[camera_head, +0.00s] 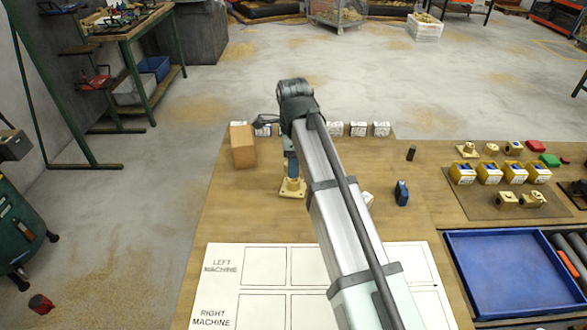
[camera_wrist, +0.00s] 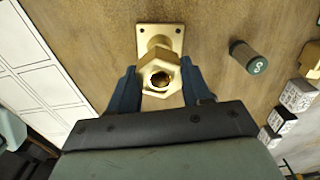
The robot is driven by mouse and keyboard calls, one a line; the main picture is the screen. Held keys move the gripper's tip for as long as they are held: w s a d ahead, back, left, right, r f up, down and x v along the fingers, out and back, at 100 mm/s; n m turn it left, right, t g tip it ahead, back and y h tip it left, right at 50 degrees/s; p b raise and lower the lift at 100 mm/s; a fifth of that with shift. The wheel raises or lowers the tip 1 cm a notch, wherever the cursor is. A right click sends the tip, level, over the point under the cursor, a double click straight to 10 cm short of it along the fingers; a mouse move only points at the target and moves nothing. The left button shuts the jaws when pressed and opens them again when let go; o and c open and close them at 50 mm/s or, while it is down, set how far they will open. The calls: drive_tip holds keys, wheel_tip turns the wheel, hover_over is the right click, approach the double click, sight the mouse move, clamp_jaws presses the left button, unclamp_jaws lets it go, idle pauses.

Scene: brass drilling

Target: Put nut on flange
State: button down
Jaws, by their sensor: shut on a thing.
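The brass flange (camera_head: 292,189) stands on the wooden table, left of my arm. In the wrist view its square base plate with corner holes (camera_wrist: 161,33) shows beyond the nut. The brass hexagonal nut (camera_wrist: 160,76), with its round hole facing the camera, is between the blue fingers of my gripper (camera_wrist: 159,72). My gripper (camera_head: 291,170) is shut on the nut and points down at the flange in the head view. The nut overlaps the flange's middle in the wrist view, hiding most of its neck. I cannot tell whether the nut touches the flange or is just above it.
A brown box (camera_head: 243,147) stands left of my gripper. A dark cylinder (camera_head: 411,154) and a blue object (camera_head: 401,193) stand to the right. Small labelled blocks (camera_head: 358,129) line the far edge. A printed sheet (camera_head: 262,265) covers the near table; a blue tray (camera_head: 515,270) is at right.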

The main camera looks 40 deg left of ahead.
drive_tip(key=shift+f, duration=1.2)
drive_tip(key=shift+f, duration=0.15)
drive_tip(key=shift+c, duration=2.4)
unclamp_jaws()
wheel_tip(320, 180, up, 12)
